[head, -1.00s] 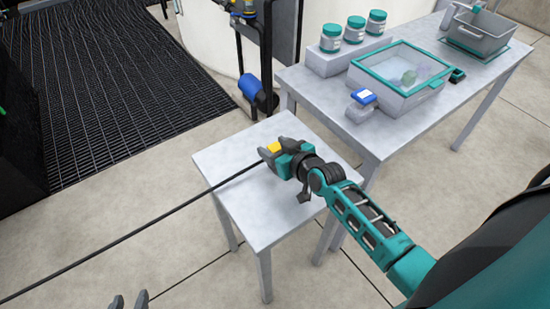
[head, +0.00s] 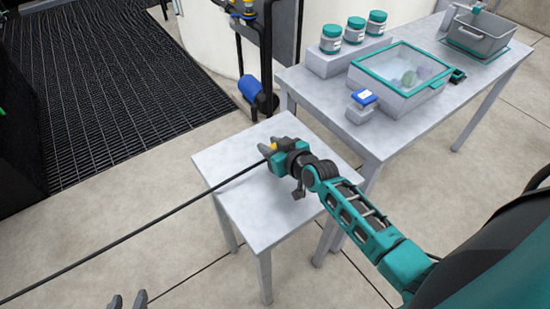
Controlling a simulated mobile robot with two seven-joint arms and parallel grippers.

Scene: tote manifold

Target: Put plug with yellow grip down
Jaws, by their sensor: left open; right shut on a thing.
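The plug with yellow grip (head: 274,147) is between the fingers of my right gripper (head: 268,150), over the small grey table (head: 226,160). Only a bit of its yellow shows; the fingers and hand hide the rest. A black cable (head: 160,220) runs from it down to the lower left, off the table. I cannot tell whether the plug touches the tabletop. My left gripper (head: 128,300) shows only as fingertips at the bottom edge, apart and empty, far from the plug.
A larger table (head: 400,120) at the right holds a clear-lidded box (head: 400,80), several jars (head: 354,30), a small blue-topped block (head: 362,104) and a grey tote (head: 480,32). The small table's front is clear. A blue pump (head: 252,90) stands behind it.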

